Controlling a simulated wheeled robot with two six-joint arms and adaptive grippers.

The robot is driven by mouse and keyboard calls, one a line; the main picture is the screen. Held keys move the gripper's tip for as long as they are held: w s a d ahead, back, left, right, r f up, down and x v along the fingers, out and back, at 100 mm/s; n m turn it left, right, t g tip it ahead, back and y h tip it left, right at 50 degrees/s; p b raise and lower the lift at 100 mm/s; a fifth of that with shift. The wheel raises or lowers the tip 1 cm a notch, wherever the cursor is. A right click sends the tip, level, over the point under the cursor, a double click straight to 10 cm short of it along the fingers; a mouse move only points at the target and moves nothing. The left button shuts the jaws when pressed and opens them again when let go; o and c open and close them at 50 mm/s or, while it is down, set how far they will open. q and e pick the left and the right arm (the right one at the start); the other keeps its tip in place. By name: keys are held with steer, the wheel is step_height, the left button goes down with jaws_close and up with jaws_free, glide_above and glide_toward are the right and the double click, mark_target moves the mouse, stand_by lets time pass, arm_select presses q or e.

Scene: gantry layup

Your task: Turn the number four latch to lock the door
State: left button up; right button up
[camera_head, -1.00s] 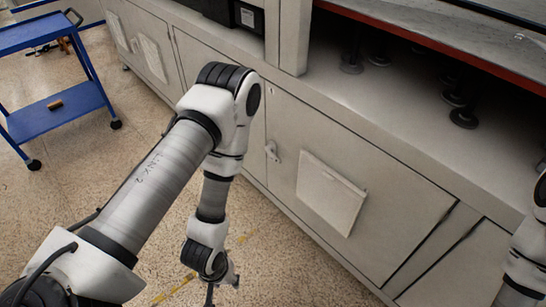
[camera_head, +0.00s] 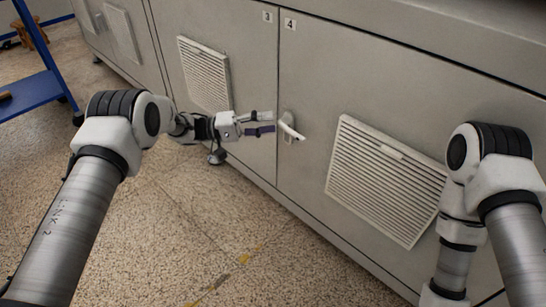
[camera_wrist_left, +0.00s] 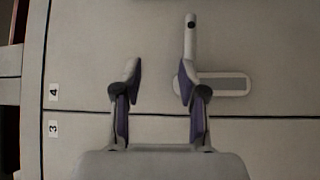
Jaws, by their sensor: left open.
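The number four latch (camera_head: 290,127) is a pale handle on an upright base plate, on the door marked 4 (camera_head: 316,90) beside the seam with door 3. Its handle sticks out sideways over door 4, away from the seam. My left gripper (camera_head: 273,122) is open and empty, its fingers pointing at the latch from the left. In the left wrist view, the latch handle (camera_wrist_left: 190,38) rises beyond the right finger of my left gripper (camera_wrist_left: 159,72), not between the fingers. That finger overlaps the base plate's end; I cannot tell whether it touches. My right gripper is out of view.
Door 4 has a slatted vent (camera_head: 388,180) right of the latch; door 3 has another vent (camera_head: 204,74). A blue cart (camera_head: 30,95) stands at the far left. My right arm (camera_head: 490,190) is at the right. The speckled floor (camera_head: 190,230) in front is clear.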

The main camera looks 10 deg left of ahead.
mark_target(294, 131)
arm_select(q)
steer(key=d+f+b, duration=0.1)
steer(key=d, duration=0.1)
steer(key=d+f+b, duration=0.1)
steer(key=d+b, duration=0.1)
steer(key=d+f+b, duration=0.1)
steer(key=d, duration=0.2)
steer(key=shift+w+f+b, duration=0.3)
steer(key=shift+w+b, duration=0.1)
steer(key=shift+w+d+r, duration=0.1)
steer(key=shift+d+r, duration=0.1)
steer(key=shift+d, duration=0.15)
arm_select(e)
step_height(294, 131, down, 7)
steer(key=shift+f, duration=0.15)
arm_select(q)
steer(key=shift+c, duration=0.3)
arm_select(e)
steer(key=shift+s, duration=0.1)
arm_select(q)
jaws_close()
